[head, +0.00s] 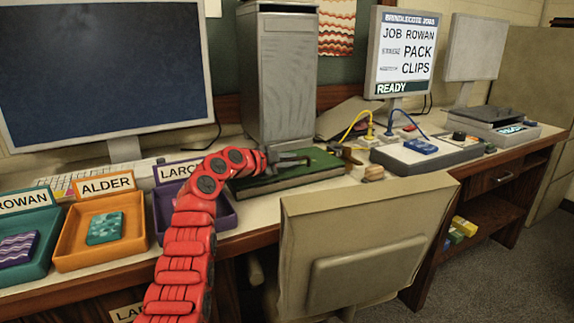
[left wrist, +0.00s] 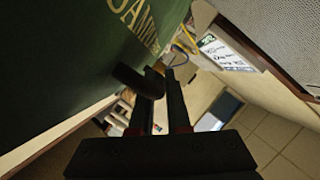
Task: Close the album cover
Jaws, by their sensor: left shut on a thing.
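The album (head: 300,176) is a green slab lying on the desk in the middle of the head view. In the left wrist view its green cover (left wrist: 60,60) fills the left side, with gold lettering and a pale edge below. My left gripper (head: 292,161) is over the album's left part. In the left wrist view its fingers (left wrist: 164,76) are shut at a dark tab (left wrist: 138,82) by the cover's edge. The cover looks flat or nearly so; the arm hides part of it, and I cannot tell any small gap. My right gripper is not in view.
A tall grey box (head: 279,80) stands close behind the album. An orange tray (head: 75,262) and a purple tray (head: 224,216) lie to the left. A chair back (head: 365,235) stands at the desk's front. A grey console (head: 395,157) with cables is to the right.

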